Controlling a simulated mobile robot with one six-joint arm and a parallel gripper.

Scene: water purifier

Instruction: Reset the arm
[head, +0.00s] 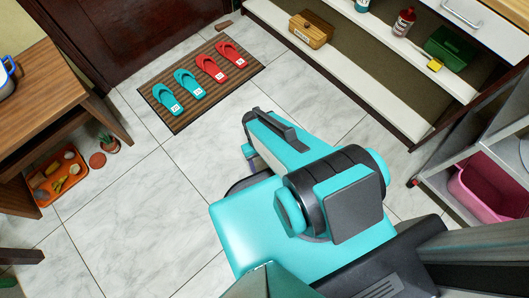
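My teal and dark-grey arm (262,208) fills the lower middle of the head view. Its thick round joint (335,195) is nearest the camera, and a narrower link reaches up and left from it over the tiled floor. The arm looks folded close to my body. I cannot make out my gripper's fingers; they seem hidden behind the arm links or out of frame. I see nothing held.
A striped mat (205,82) with teal and red slippers lies before a dark door. White shelves (360,85) and a pink tub (490,190) are right. Floor left of the arm is clear.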

